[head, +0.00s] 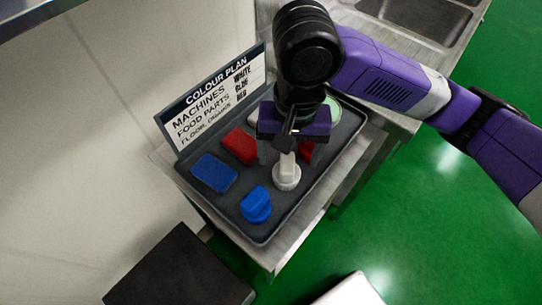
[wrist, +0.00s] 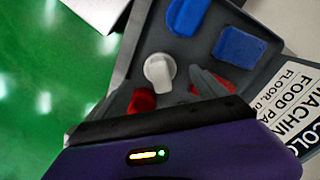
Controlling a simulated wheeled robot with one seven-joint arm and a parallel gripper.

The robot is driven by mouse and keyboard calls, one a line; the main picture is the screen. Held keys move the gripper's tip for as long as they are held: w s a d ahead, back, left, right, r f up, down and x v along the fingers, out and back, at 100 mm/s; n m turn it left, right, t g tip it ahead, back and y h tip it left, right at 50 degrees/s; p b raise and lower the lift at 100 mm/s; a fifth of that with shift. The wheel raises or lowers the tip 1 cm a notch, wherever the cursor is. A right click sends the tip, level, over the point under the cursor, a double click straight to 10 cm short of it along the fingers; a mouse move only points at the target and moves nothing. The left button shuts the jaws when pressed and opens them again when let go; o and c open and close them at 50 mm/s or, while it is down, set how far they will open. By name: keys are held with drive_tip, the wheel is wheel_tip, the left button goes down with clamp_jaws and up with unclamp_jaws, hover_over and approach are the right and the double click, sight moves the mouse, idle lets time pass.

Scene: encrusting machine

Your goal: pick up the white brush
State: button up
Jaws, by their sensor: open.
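The white brush (head: 287,177) has a round base and an upright handle, and stands in the dark tray (head: 263,237). It also shows in the wrist view (wrist: 159,71), seen from above. My gripper (head: 287,150) is open over the tray, pointing down. In the head view it overlaps the top of the brush handle. In the wrist view one grey finger (wrist: 207,83) shows beside and below the brush, with a gap between them. I cannot tell whether the handle top is between the fingers.
The tray also holds a blue brush (head: 256,206), a blue pad (head: 214,172), a red pad (head: 240,145) and a red item (head: 306,151) close to my gripper. A colour plan sign (head: 215,97) stands along the tray's back left edge. A sink (head: 420,18) is at upper right.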

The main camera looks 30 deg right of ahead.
drive_tip(key=shift+w+d+f, duration=0.1)
drive_tip(key=shift+d+f, duration=0.1)
drive_tip(key=shift+d, duration=0.05)
drive_tip(key=f, duration=0.7)
drive_tip(key=shift+w+a+f, duration=0.1)
drive_tip(key=shift+w+f, duration=0.1)
drive_tip(key=c, duration=1.6)
drive_tip(key=shift+r, duration=0.1)
wheel_tip(320, 180, up, 20)
drive_tip(key=shift+f+p, duration=0.1)
drive_tip(key=shift+p, duration=0.9)
